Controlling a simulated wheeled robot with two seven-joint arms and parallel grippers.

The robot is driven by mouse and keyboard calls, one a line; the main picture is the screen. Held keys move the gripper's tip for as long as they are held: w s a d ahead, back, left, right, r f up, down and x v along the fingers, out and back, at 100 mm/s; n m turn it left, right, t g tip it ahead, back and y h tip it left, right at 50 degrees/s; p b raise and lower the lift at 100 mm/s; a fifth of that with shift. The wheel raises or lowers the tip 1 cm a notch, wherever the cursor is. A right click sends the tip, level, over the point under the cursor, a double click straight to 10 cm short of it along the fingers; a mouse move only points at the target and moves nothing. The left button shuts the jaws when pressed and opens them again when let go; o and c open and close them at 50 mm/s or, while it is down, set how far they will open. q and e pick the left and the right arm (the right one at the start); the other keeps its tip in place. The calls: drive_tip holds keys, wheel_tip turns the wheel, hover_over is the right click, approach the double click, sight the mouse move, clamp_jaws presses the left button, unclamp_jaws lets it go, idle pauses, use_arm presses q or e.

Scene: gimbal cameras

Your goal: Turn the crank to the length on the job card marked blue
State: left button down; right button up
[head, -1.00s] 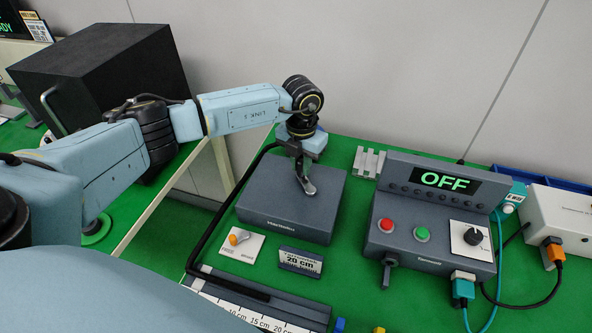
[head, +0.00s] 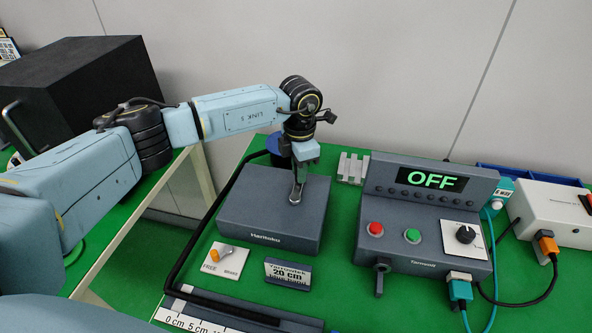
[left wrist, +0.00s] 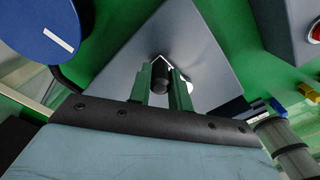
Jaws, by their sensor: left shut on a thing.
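My left gripper (head: 298,166) is shut on the crank's upright handle; in the left wrist view the dark handle (left wrist: 160,76) sits between the two fingers. The metal crank (head: 296,192) is on top of the grey box (head: 262,224), its arm running from the gripper toward the front. A dark card (head: 288,272) in front of the box reads "20 cm". A black line (head: 200,232) runs down the box's left side onto a ruler (head: 178,322). My right gripper is not in view.
A lever with an orange knob (head: 215,254) sits on a FREE/BRAKE plate. A console (head: 425,225) on the right shows OFF, with red and green buttons and a dial. A blue reel (head: 276,146) stands behind the box. A black case (head: 85,90) is at left.

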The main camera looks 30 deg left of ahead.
use_arm(q)
drive_tip(key=shift+d+r, duration=0.1)
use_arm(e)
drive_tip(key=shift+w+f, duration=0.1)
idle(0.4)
use_arm(q)
drive_tip(key=c, duration=1.3)
unclamp_jaws()
wheel_tip(320, 180, up, 13)
drive_tip(key=shift+r+p, duration=0.15)
drive_tip(key=shift+p, duration=0.25)
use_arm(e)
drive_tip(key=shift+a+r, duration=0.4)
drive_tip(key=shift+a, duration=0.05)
